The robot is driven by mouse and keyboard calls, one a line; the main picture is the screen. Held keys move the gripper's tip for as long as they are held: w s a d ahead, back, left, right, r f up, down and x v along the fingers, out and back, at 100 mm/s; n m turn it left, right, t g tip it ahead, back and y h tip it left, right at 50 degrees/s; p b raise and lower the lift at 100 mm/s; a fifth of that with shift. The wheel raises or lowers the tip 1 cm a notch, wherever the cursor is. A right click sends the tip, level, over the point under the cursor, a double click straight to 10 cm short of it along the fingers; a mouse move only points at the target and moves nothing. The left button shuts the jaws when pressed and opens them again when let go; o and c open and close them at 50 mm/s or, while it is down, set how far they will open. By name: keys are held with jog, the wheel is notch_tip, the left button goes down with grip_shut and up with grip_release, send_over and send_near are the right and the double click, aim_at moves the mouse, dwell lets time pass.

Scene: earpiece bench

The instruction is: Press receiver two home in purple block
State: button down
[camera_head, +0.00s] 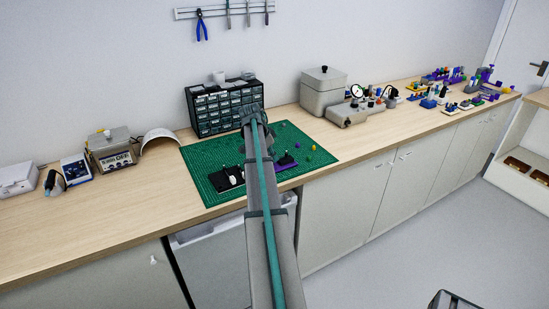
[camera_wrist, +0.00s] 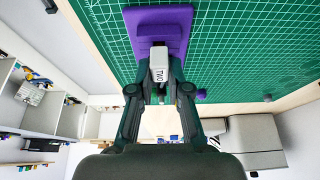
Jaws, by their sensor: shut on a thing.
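In the wrist view, my gripper (camera_wrist: 161,68) is shut on a white receiver (camera_wrist: 158,73) marked TWO, with one finger on each side. The receiver's far end meets or overlaps the purple block (camera_wrist: 160,20) on the green mat; I cannot tell how deep it sits. In the head view, the purple block (camera_head: 290,166) shows just right of my arm, partly hidden by it. My gripper's fingers and the held receiver cannot be made out there.
A black block with a white piece (camera_head: 231,178) stands left of my arm on the green cutting mat (camera_head: 205,160). Small coloured balls (camera_head: 312,147) lie on the mat's right. A drawer cabinet (camera_head: 210,108) stands behind. A grey machine (camera_head: 348,113) stands right of the mat.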

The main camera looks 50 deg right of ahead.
jog(key=shift+f, duration=0.6)
dwell(1.0)
jog(key=c, duration=1)
grip_release()
jog(key=shift+c, duration=0.2)
